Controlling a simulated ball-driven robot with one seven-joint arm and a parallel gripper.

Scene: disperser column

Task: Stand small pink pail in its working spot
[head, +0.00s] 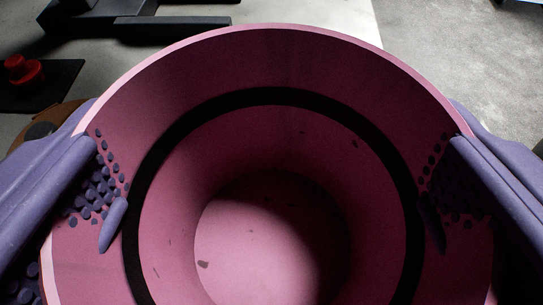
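The small pink pail (275,55) fills most of the head view, and I look down into its open mouth. A black ring runs around its inner wall, and the pale pink bottom looks empty apart from a few dark specks. My gripper (274,225) has one purple finger at the left of the pail and one at the right. Both fingers press against the pail's sides, and their dotted pads and tips show through at the wall. The pail's outside, its base and whatever lies under it are hidden.
A black stand or frame (135,24) lies at the top left on a pale surface (310,12). A red knob (22,70) sits on a black plate at the left. A brown round thing (62,113) is partly hidden behind the left finger. Grey floor (465,60) is clear at the right.

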